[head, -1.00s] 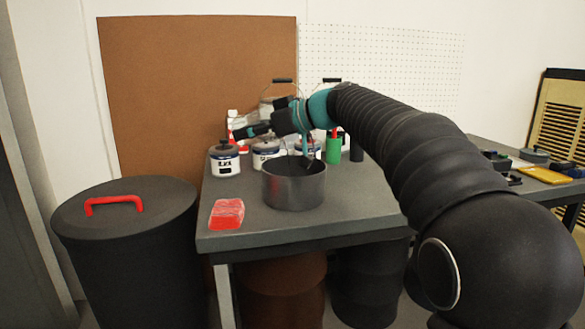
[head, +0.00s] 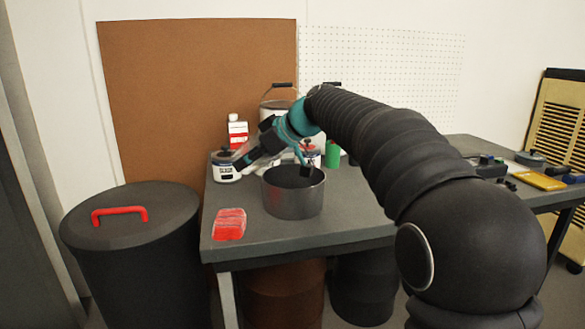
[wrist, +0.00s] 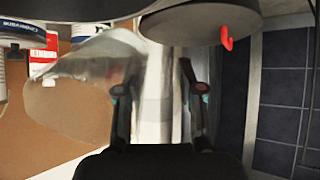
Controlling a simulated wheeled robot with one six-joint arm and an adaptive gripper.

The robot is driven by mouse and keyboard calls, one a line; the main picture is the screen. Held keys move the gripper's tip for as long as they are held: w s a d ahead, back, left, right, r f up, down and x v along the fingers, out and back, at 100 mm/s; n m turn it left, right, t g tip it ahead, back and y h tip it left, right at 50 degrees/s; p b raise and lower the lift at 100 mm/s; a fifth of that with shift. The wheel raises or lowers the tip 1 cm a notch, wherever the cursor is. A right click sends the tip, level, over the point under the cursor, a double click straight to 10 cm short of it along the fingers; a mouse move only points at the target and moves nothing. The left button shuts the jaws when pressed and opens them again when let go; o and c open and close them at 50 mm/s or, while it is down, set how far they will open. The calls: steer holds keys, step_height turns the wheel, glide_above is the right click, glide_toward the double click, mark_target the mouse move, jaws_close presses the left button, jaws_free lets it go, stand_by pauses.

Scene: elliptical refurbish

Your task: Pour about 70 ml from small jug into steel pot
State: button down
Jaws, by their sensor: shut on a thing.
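The steel pot (head: 292,200) is a wide, dark grey, open pot near the middle of the table in the head view. My gripper (head: 246,160) hangs over the pot's left rear side, angled down and left. In the wrist view my gripper (wrist: 160,92) is shut on a clear, see-through vessel, which I take to be the small jug (wrist: 85,88); its body reaches left of the fingers. I cannot make the jug out in the head view, nor see its liquid level or any stream. The inside of the pot is mostly hidden.
Labelled tins (head: 226,172), a white and red bottle (head: 238,133), a pail (head: 272,108) and a green cylinder (head: 333,153) stand behind the pot. A red block (head: 229,225) lies at the front left. A black bin (head: 130,225) stands left of the table (head: 340,230).

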steer(key=r+h+p, duration=0.1)
steer(key=p, duration=0.3)
steer(key=shift+h, duration=0.3)
steer(key=shift+a+f, duration=0.1)
steer(key=shift+g+h, duration=0.3)
stand_by(0.8)
